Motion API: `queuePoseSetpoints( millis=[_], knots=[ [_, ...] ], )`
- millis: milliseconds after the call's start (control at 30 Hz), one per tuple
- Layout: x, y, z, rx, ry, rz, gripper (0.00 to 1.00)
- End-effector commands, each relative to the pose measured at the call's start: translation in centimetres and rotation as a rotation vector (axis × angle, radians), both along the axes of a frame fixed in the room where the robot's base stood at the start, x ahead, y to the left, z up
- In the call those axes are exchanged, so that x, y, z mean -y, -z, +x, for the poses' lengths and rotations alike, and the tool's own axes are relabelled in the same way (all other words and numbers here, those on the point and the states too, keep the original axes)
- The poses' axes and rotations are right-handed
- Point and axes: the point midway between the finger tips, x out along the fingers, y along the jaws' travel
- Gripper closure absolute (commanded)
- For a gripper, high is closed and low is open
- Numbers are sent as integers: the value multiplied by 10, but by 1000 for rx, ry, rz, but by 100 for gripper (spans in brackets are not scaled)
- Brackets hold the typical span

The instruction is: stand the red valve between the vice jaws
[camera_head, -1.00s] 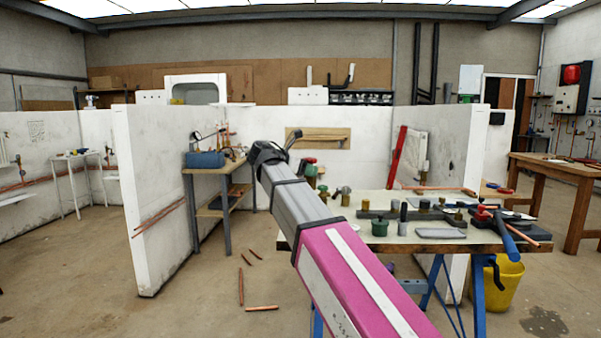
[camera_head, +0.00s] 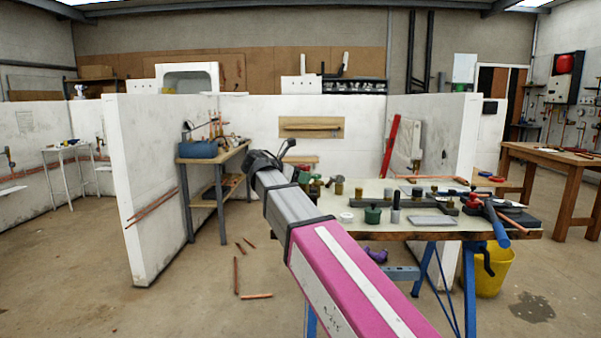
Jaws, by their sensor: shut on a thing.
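My pink-and-grey arm reaches from the lower right to a dark wrist left of the workbench. My gripper (camera_head: 292,160) is at this end, small and partly hidden, so its fingertips are not clear. The vice appears to be the dark tool (camera_head: 515,216) at the bench's right end, with a blue handle and a red part. I cannot make out its jaw gap.
A yellow bucket (camera_head: 495,272) stands below right. Copper pipes (camera_head: 255,296) lie on the floor at left.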

Motion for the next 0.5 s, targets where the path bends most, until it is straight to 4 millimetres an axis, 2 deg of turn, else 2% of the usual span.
queuePoseSetpoints(
  millis=[500],
  knots=[
    [0, 27, 0, 1, 0, 0, 100]
  ],
)
